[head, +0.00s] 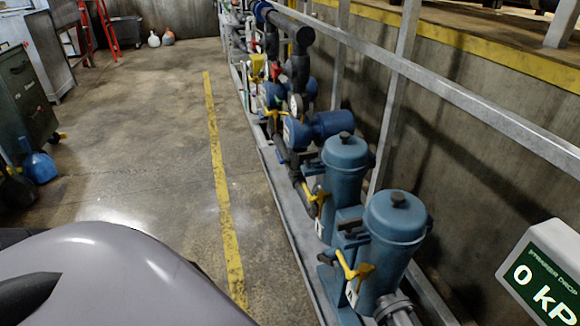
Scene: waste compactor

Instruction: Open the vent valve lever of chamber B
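Two teal strainer-like chambers with dark top knobs stand along the pipe rail on the right. The nearer chamber (393,240) has a yellow lever (352,268) on its left side and a white label (352,292) that seems to read A. The farther chamber (345,165) has a yellow lever (317,196) and a white label (319,226) whose letter is too small to read. I cannot tell for sure which one is chamber B. Neither gripper is in view; a pale rounded part of my own body fills the lower left.
A pressure display (545,275) reads 0 kP, cut off at the right edge. Blue pumps and pipes (325,124) continue up the rail. A metal railing (440,88) runs behind the chambers. The floor along the yellow line (222,190) is clear. A blue container (38,166) stands at left.

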